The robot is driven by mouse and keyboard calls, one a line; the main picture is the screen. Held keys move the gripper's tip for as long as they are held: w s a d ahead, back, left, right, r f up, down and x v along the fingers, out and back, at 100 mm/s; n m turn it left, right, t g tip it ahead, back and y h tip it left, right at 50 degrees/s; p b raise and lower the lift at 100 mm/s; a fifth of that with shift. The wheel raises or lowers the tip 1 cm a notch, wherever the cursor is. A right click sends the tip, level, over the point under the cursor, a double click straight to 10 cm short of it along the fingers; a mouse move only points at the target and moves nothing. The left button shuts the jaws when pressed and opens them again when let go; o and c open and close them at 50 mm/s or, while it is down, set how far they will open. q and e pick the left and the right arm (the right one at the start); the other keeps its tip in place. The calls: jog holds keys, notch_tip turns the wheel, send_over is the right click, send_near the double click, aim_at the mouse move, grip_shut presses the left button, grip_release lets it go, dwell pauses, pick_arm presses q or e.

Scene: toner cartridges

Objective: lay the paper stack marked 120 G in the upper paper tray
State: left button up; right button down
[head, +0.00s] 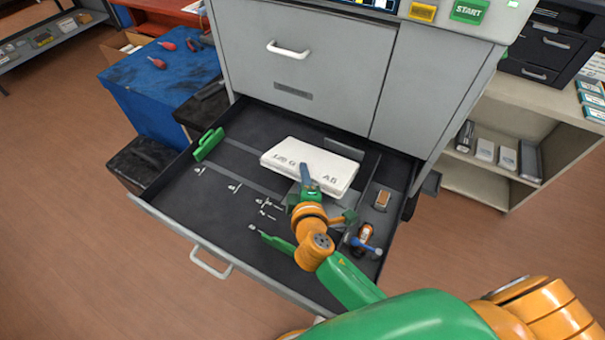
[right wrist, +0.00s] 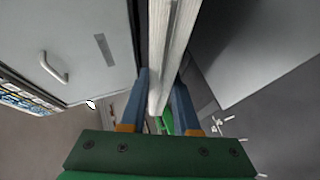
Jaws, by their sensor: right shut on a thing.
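The white paper stack (head: 312,165) has dark print on its top that reads roughly "120 G" and a size mark. It is over the back part of the pulled-out dark paper tray (head: 225,210). My right gripper (head: 306,174) is shut on the stack's near edge. In the right wrist view the blue fingers (right wrist: 162,92) stand on either side of the pale stack (right wrist: 172,50). I cannot tell whether the stack touches the tray floor. My left gripper is not in view.
Green guides stand at the tray's left (head: 208,144) and front (head: 280,243). A small brown-orange box (head: 383,199) and an orange bottle (head: 364,234) are at the tray's right. The grey printer (head: 300,70) rises behind.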

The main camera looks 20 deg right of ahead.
jog(key=shift+w+f, duration=0.15)
jog(key=shift+f, duration=0.15)
jog(key=c, duration=0.6)
grip_release()
jog(key=shift+o, duration=0.2)
jog(key=shift+p+v, duration=0.4)
jog(key=shift+v, duration=0.65)
jog(key=shift+p+v, duration=0.6)
jog(key=shift+v, duration=1.5)
